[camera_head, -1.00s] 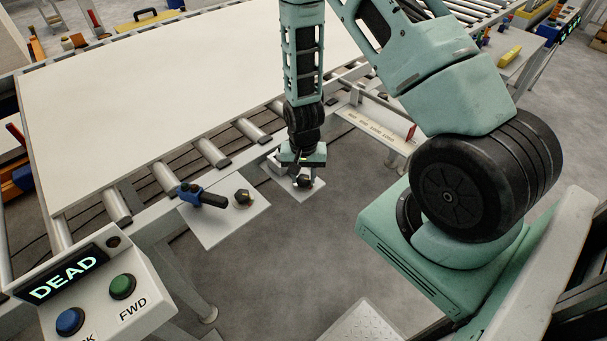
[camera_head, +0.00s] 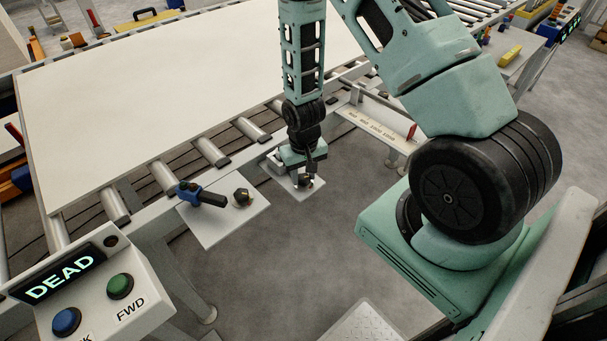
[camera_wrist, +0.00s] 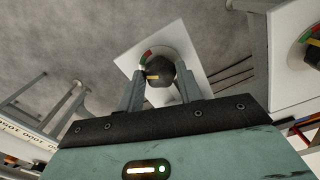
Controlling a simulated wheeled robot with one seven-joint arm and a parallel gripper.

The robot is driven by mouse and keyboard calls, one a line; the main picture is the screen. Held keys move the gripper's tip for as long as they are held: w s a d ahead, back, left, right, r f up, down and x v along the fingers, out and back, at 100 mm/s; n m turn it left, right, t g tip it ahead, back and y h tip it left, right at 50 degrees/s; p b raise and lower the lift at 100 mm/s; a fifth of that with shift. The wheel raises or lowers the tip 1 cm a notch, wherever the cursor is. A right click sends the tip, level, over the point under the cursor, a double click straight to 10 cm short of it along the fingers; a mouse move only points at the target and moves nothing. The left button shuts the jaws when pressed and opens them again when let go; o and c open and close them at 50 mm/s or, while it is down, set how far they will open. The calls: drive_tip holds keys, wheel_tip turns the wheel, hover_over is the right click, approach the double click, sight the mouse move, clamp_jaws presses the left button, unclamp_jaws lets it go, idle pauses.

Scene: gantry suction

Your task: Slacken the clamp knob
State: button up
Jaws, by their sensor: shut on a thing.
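The clamp knob (camera_wrist: 159,86) is dark, many-sided, with a yellow mark, and sits on a pale square plate (camera_wrist: 183,50). A dial with red and green segments shows behind it in the wrist view. My gripper (camera_wrist: 161,92) is shut on the knob, one finger on each side. In the head view my gripper (camera_head: 304,172) points down at the small plate beside the conveyor, and the knob (camera_head: 305,181) is partly hidden beneath it.
A second plate (camera_head: 212,228) to the left carries a blue-and-black lever (camera_head: 202,196) and another dark knob (camera_head: 242,197). A large white panel (camera_head: 180,85) lies on the rollers. A control box (camera_head: 95,285) reads DEAD.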

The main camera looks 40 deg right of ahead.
sight(304, 177)
drive_tip(key=shift+n, duration=1)
drive_tip(key=o, duration=1)
wheel_tip(304, 177, up, 18)
drive_tip(key=shift+f+b, duration=0.25)
drive_tip(key=shift+b, duration=0.25)
